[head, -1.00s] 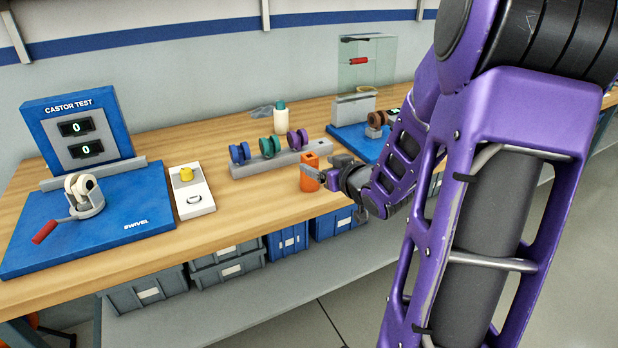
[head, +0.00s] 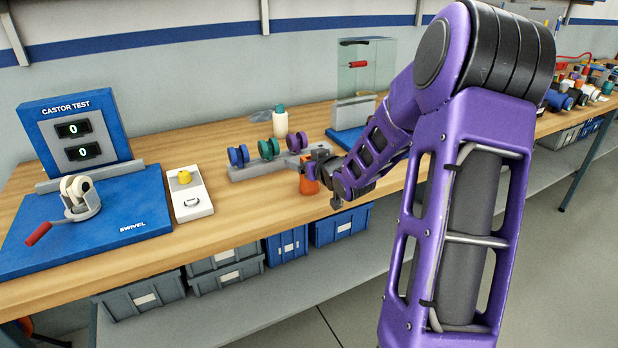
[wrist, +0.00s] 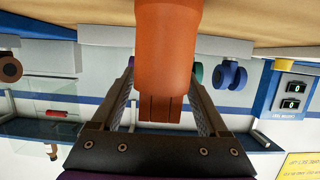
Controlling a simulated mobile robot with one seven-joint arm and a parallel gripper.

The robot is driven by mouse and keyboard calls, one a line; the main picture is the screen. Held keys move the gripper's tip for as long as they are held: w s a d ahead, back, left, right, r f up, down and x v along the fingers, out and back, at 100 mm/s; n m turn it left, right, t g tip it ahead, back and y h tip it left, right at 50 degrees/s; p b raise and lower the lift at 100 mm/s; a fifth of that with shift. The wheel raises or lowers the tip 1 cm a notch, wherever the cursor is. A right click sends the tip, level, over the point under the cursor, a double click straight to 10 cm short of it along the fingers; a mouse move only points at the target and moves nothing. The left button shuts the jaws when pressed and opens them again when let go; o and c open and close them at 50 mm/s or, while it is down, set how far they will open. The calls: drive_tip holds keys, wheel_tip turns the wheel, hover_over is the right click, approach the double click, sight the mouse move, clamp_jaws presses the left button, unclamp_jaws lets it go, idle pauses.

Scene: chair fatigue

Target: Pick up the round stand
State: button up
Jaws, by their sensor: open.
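The orange round stand (head: 309,185) is upright near the front edge of the wooden bench. Its upper part is hidden behind my gripper (head: 312,164) in the head view. In the wrist view, which is upside down, the stand (wrist: 166,50) shows as an orange cylinder with slots at its top end. My gripper (wrist: 163,82) is open there, with one finger on each side of the stand. I cannot tell whether either finger touches it.
A grey rack (head: 255,172) with coloured castors is just behind the stand. A blue castor test rig (head: 110,225) and a white box with a yellow button (head: 193,200) are to the left. A white bottle (head: 280,121) stands behind. Bare bench lies left of the stand.

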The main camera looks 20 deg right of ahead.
clamp_jaws()
idle(1.3)
